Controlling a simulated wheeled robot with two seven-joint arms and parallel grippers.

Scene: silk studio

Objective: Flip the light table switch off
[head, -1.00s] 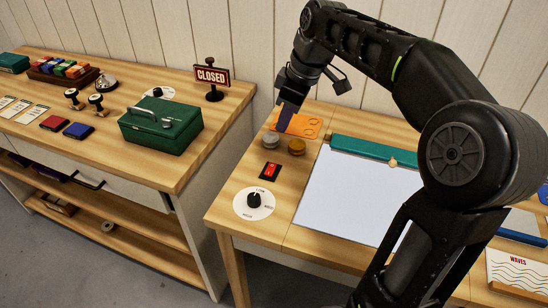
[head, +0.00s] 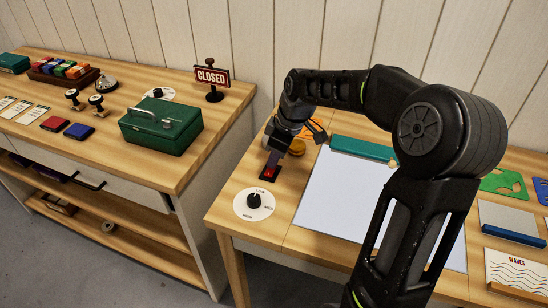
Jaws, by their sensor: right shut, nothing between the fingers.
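The light table (head: 340,205) is a pale flat panel on the right-hand wooden table. Its red rocker switch (head: 269,174) sits in a black plate to the left of the panel. My right gripper (head: 271,165) is shut and empty, pointing down with its tips over the far part of the switch. I cannot tell whether the tips touch it. The gripper hides part of the switch. My left gripper is not in view.
A rotary dial (head: 254,202) on a white disc is just in front of the switch. An amber jar (head: 297,147) stands close behind the gripper. A green box (head: 160,126) and a CLOSED sign (head: 211,78) stand on the left counter.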

